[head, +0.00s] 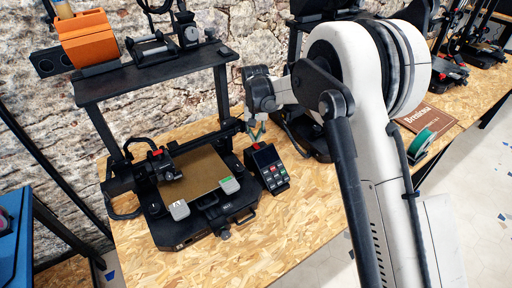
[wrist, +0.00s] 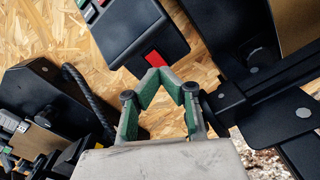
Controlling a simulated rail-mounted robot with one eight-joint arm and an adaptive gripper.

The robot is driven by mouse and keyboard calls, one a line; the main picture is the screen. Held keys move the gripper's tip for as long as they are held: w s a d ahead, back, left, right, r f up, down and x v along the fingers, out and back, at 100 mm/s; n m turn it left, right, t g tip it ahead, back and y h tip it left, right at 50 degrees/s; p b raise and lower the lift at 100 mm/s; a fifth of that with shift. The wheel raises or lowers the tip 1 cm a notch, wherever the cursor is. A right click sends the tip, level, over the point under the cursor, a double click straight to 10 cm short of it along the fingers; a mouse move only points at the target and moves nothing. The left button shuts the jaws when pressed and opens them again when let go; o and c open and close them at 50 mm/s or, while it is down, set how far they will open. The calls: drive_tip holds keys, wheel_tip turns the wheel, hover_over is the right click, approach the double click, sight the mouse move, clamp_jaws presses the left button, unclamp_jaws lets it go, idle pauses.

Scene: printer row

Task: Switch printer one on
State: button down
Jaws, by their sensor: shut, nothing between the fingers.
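A black open-frame printer (head: 148,228) with a tan bed (head: 202,170) stands at the left of the wooden table. To its right is a black control box (head: 268,168) with a screen and several keys. A red switch (head: 256,146) is at the box's far end; the red switch also shows in the wrist view (wrist: 168,62). My gripper (head: 256,133) is just behind that end. In the wrist view my green-padded fingers (wrist: 158,74) meet at their tips beside the red switch, with nothing between them. Contact and the switch's position cannot be told.
A second black printer (head: 303,135) stands close to the right, partly behind my arm. An orange spool (head: 88,38) sits on top of the left printer's frame. The table's front is clear.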

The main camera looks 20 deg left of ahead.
sight(256, 145)
drive_tip(key=shift+f+b, duration=1)
drive_tip(key=shift+f, duration=0.35)
idle(0.7)
drive_tip(key=shift+r, duration=0.15)
drive_tip(key=shift+r+p, duration=1.05)
drive_tip(key=shift+r, duration=2.35)
